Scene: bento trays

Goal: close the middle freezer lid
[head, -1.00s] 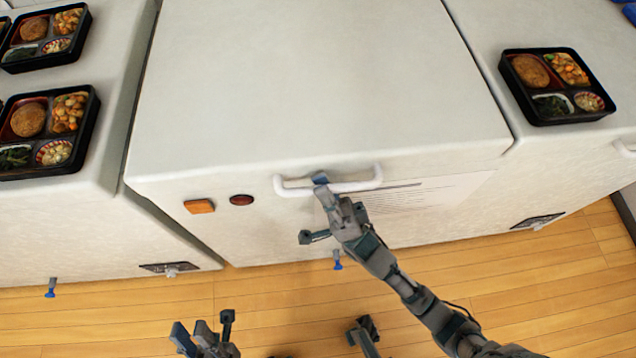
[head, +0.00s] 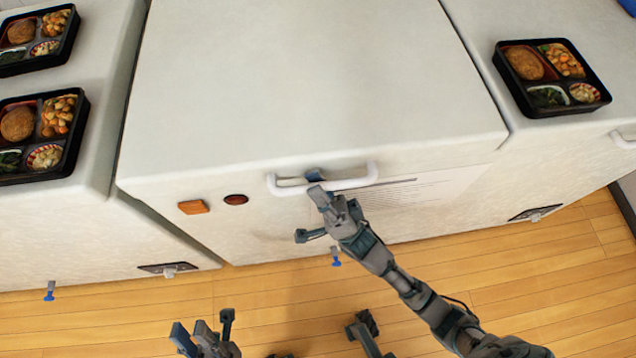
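The middle freezer's white lid (head: 310,85) fills the centre of the view. It looks level with the freezer tops on either side, and I see no clear gap along its front edge. A white bar handle (head: 355,183) is on its front. My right gripper (head: 316,183) is at the handle's left half, with a blue-grey fingertip behind the bar. Whether its fingers grip the bar is hidden by the hand. My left gripper (head: 190,337) is low in front of the freezer, apart from it, with its fingers spread and nothing in them.
Black bento trays (head: 38,137) sit on the left freezer, and another tray (head: 552,78) is on the right freezer. An orange label (head: 193,207) and a dark red button (head: 236,199) are on the middle front. The wooden floor (head: 560,270) is clear.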

